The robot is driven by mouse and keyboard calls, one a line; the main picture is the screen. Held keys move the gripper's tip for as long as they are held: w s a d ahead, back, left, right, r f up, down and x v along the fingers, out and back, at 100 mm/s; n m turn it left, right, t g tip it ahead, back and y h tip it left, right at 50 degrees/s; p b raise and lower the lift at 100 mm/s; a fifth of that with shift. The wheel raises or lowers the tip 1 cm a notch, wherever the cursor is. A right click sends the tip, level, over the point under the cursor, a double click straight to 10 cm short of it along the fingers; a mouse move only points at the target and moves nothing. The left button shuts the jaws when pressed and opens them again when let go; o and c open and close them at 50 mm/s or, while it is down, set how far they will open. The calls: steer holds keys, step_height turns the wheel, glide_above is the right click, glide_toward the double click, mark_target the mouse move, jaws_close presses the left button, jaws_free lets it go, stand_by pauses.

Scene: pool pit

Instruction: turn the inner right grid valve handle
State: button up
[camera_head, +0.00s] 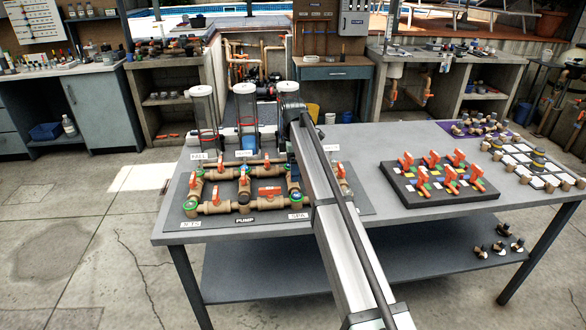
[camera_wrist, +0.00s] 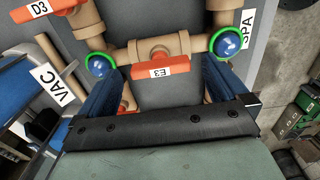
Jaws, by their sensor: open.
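A grid of tan pipes (camera_head: 228,207) with several orange-red valve handles lies on a dark board on the table. In the wrist view, my gripper (camera_wrist: 160,76) is open, with its two blue fingers wide apart. An orange-red handle marked E3 (camera_wrist: 160,72) lies crosswise on its pipe between and just beyond the fingertips; I see no contact. Another handle marked D3 (camera_wrist: 32,9) is at the upper left. I cannot tell for certain which is the inner right handle. In the head view my arm hides the right part of the grid, and the gripper is mostly hidden.
Blue caps with green rings (camera_wrist: 228,44) sit on the pipe joints close to both fingertips. Clear cylinders (camera_head: 203,112) stand behind the grid. To the right are a black board (camera_head: 405,196) with several orange valves and a white grid of fittings (camera_head: 535,165). The table's front strip is clear.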

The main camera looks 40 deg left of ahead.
steer(key=shift+f, duration=0.5)
steer(key=shift+c, duration=0.3)
steer(key=c, duration=1)
